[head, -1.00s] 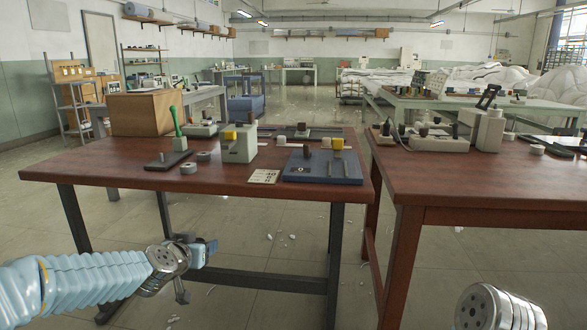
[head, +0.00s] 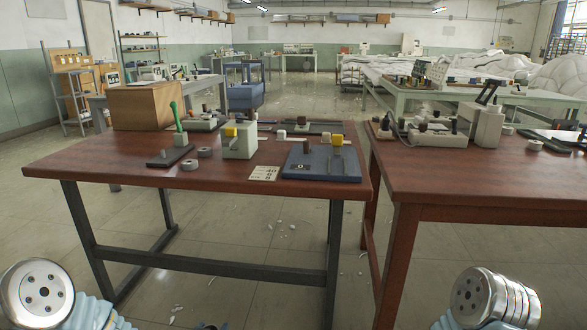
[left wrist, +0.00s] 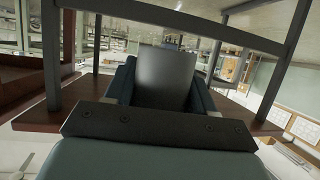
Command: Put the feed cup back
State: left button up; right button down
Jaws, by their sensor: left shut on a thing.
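A plain dark grey cylinder, which I take to be the feed cup (left wrist: 165,72), stands between the blue fingers of my left gripper (left wrist: 165,88) in the left wrist view. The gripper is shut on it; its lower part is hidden. In the head view only a sliver of this gripper (head: 210,326) shows at the bottom edge, below and in front of the left table (head: 120,163), and the cup cannot be made out there. My right gripper is out of view; only a right arm joint shows at the bottom right.
On the left table stand a blue base (head: 321,166), a pale block with a yellow part (head: 239,146), a dark plate with a green handle (head: 170,157), grey rings (head: 189,164) and a wooden box (head: 155,107). A right table (head: 465,170) stands beside it across a narrow gap.

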pick_arm(q)
jog(key=w+a+r+m+h+b, duration=0.1)
jog(key=w+a+r+b, duration=0.25)
jog(key=w+r, duration=0.3)
jog(key=w+a+r+b, duration=0.3)
jog(key=w+a+r, duration=0.1)
jog(key=w+r, duration=0.25)
jog(key=s+a+r+m+h+b, duration=0.1)
jog(key=s+r+b, duration=0.1)
jog(key=r, duration=0.8)
jog(key=s+a+r+m+h+b, duration=0.1)
jog(key=s+r+h+b, duration=0.1)
jog(key=r, duration=0.8)
jog(key=shift+s+a+r+m+g, duration=0.2)
jog(key=shift+m+g, duration=0.1)
jog(key=shift+m, duration=0.1)
